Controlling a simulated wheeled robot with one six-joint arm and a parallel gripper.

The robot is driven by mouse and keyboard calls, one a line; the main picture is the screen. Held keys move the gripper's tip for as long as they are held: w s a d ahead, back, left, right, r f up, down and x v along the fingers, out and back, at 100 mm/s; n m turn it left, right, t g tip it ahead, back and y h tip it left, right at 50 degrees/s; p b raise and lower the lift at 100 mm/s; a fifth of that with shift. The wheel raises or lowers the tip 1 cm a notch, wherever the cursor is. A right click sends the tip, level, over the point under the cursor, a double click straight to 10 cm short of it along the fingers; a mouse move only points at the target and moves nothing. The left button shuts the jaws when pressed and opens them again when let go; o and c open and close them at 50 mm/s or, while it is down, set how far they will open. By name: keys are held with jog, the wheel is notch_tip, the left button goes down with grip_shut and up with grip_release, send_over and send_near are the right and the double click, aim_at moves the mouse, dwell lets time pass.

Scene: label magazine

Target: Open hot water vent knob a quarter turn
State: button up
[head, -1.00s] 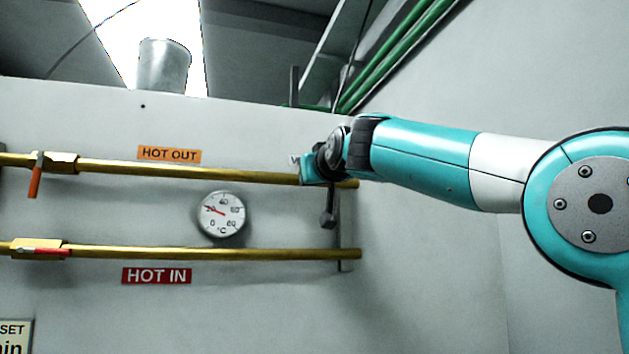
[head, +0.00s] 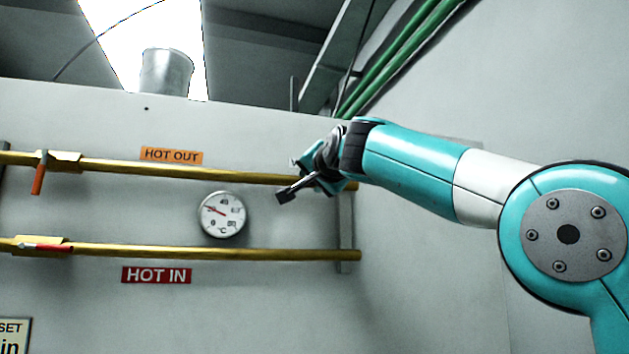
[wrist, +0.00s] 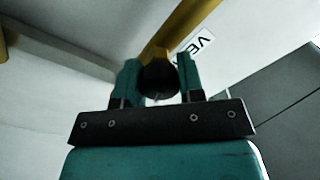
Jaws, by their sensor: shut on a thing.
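The vent knob (wrist: 157,82) is dark and round in the wrist view and sits between the two teal fingers of my gripper (wrist: 159,75). My gripper is shut on it, with a finger on each side. A brass pipe (wrist: 180,30) runs behind the knob. In the head view my gripper (head: 306,168) is at the right end of the upper brass pipe (head: 200,173). The knob is hidden behind my gripper there. A white label (wrist: 200,43) partly reading "VE" is beside the knob in the wrist view.
An orange HOT OUT label (head: 171,155) is above the upper pipe. A dial gauge (head: 222,214) sits between it and the lower pipe (head: 200,252). An orange-handled valve (head: 38,178) and a red-handled valve (head: 45,247) are at left.

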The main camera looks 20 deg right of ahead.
jog(key=shift+m, duration=0.9)
jog(key=o, duration=0.9)
jog(key=shift+s+f+b, duration=0.15)
jog(key=shift+s+b, duration=1.8)
jog(key=shift+s, duration=2.4)
jog(key=shift+s+f+b, duration=0.1)
jog(key=shift+s+b, duration=1.8)
jog(key=shift+s, duration=2.45)
